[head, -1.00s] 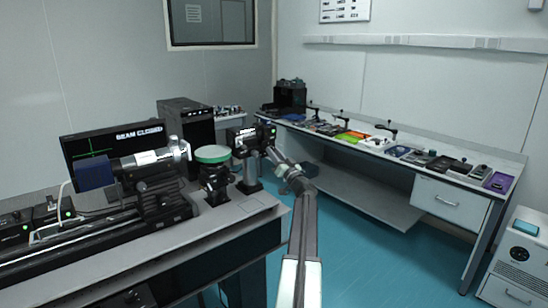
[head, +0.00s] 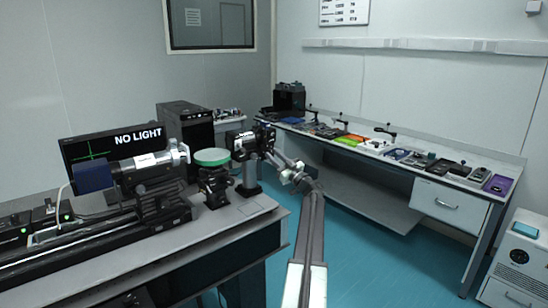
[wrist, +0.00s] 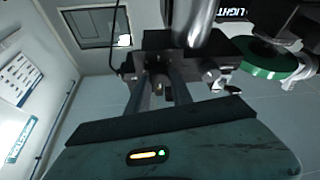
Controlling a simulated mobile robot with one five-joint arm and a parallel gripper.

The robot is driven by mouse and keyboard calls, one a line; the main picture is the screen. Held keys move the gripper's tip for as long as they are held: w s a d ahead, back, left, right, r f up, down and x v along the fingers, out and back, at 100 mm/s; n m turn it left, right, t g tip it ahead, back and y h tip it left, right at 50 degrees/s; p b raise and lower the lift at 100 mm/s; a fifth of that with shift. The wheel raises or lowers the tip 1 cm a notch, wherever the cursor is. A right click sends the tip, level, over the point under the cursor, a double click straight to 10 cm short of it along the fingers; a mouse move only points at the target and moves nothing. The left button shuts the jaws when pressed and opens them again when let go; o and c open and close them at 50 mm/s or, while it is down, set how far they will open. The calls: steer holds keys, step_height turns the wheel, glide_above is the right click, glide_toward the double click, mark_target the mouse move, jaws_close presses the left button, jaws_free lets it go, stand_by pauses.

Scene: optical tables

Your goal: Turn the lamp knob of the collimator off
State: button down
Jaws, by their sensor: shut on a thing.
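The collimator appears to be the black box (head: 241,142) on a post at the right end of the left bench. In the wrist view its dark housing (wrist: 165,42) stands just beyond the fingers. My gripper (head: 268,150) reaches to its right side. In the wrist view my gripper (wrist: 160,88) has its two fingers closed around a small dark knob (wrist: 157,79) on the housing's near face. The knob is mostly hidden between the fingers, so its marking cannot be read. The monitor (head: 110,146) behind the bench reads "NO LIGHT".
A green-rimmed round disc (head: 212,155) on a mount stands left of the collimator; it also shows in the wrist view (wrist: 268,68). A long tube instrument (head: 150,163) lies farther left. A long side bench (head: 400,172) with several tools stands right. Floor between is clear.

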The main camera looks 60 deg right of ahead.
steer(key=c, duration=1.1)
jaws_free()
steer(key=b+v, duration=0.3)
steer(key=v, duration=0.4)
steer(key=shift+s+f, duration=0.2)
steer(key=shift+s, duration=0.15)
